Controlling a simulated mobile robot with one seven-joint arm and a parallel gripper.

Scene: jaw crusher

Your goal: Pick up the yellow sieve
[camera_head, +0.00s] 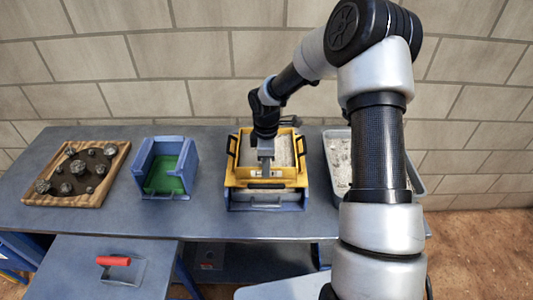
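The yellow sieve (238,172) sits on top of a blue and grey bin on the table. It is a rectangular yellow frame with dark side handles and a pale grey inside. My gripper (265,172) points down over the sieve's front part, near its front wall. The fingers are small in the picture and partly merge with the sieve. I cannot tell whether they are open or shut, or whether they touch the sieve. My arm comes in from the right and hides part of the sieve's back.
A wooden tray of rocks (117,181) lies at the far left. A blue bin with a green floor (181,151) stands left of the sieve. A grey tub (338,165) of pale material is to the right, partly behind my arm. A red-handled tool (115,261) lies on a lower front surface.

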